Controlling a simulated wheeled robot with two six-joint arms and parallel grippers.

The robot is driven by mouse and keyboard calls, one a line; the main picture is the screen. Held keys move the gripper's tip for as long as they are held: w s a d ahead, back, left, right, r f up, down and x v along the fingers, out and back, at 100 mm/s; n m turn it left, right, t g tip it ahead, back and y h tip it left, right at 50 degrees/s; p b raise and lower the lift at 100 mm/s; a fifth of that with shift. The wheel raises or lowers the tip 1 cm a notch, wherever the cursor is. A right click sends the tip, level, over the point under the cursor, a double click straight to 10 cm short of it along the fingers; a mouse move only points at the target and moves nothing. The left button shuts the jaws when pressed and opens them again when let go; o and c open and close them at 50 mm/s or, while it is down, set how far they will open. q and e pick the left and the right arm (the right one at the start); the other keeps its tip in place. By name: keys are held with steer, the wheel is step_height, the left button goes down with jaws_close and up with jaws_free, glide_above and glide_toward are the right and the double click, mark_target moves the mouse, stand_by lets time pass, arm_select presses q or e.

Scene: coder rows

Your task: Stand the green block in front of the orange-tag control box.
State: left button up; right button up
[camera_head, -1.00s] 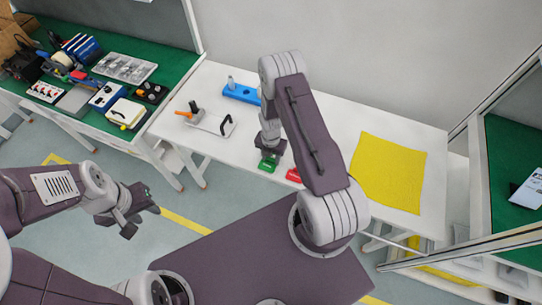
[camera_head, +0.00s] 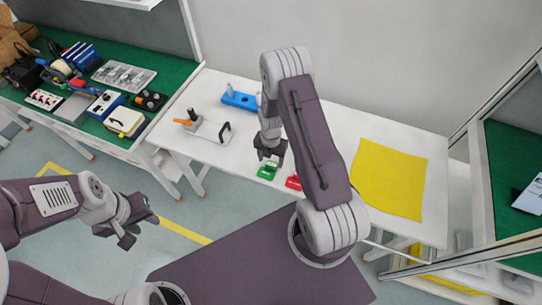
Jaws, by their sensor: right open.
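The green block (camera_head: 267,171) lies near the front edge of the white table. My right gripper (camera_head: 269,157) is open just above and behind it, pointing down; I cannot tell whether it touches the block. My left gripper (camera_head: 139,226) hangs over the floor, away from both tables, apparently open and empty. Small control boxes stand on the green-topped bench at left: a blue-and-white one (camera_head: 105,104), a cream one with yellow (camera_head: 124,121) and a black one (camera_head: 150,101).
A red block (camera_head: 293,183) lies right of the green one, partly behind my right arm. A yellow cloth (camera_head: 390,178), a blue holder (camera_head: 240,99) and an orange-handled clamp plate (camera_head: 207,131) are on the white table. Bare tabletop lies left of the green block.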

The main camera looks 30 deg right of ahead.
step_height(320, 180, up, 5)
step_height(320, 180, up, 8)
steer(key=m, duration=1.2)
glide_above(271, 166)
steer(key=s+a, duration=0.4)
steer(key=s+a+r+m, duration=0.1)
steer(key=s+r+m, duration=0.2)
steer(key=m, duration=0.4)
steer(key=s+a+r+m+t, duration=0.1)
steer(key=s+r+m, duration=0.2)
steer(key=s+m, duration=0.2)
steer(key=shift+s+a+m, duration=0.15)
steer(key=shift+a+m, duration=0.2)
steer(key=shift+m, duration=0.75)
steer(key=shift+o, duration=0.5)
steer(key=shift+r, duration=0.1)
